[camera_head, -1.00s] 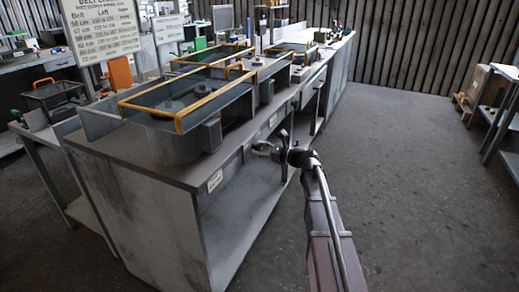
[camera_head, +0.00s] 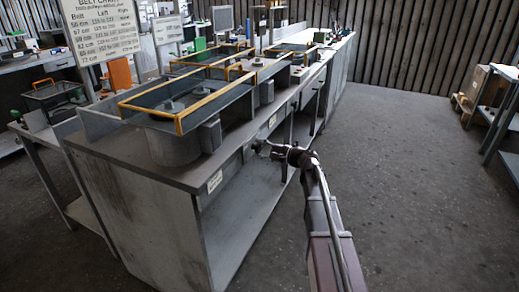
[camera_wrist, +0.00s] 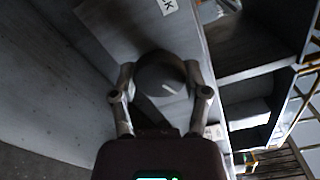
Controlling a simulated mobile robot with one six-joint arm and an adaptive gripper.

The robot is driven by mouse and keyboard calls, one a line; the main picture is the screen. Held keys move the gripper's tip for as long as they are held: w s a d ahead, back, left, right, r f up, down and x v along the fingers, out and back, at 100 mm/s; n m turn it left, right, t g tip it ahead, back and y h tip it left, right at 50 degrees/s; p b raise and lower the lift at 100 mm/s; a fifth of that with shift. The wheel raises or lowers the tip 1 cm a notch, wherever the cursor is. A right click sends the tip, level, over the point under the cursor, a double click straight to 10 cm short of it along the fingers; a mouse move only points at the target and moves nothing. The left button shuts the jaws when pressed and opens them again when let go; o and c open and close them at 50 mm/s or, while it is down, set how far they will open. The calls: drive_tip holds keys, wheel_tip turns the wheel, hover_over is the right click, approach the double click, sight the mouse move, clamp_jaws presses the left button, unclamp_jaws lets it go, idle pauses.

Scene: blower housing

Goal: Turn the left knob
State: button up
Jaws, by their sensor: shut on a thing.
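In the wrist view a dark round knob (camera_wrist: 160,76) with a pale pointer mark sits on the grey bench front. My gripper (camera_wrist: 162,88) has one finger on each side of the knob and is shut on it. In the head view my gripper (camera_head: 263,146) is at the bench front edge, below the blower housings. The knob itself is too small or hidden there to make out. The other knobs cannot be told apart in these views.
The bench (camera_head: 130,158) carries blower housings with yellow-framed guards (camera_head: 180,106). A white label (camera_head: 215,182) is on its front edge. A belt chart (camera_head: 100,28) stands behind.

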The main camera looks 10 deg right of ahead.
drive_tip(key=n, duration=0.3)
drive_tip(key=shift+w+r+n, duration=0.1)
drive_tip(key=shift+n, duration=2.2)
drive_tip(key=o, duration=1.2)
drive_tip(key=shift+c, duration=0.2)
drive_tip(key=v, duration=1.2)
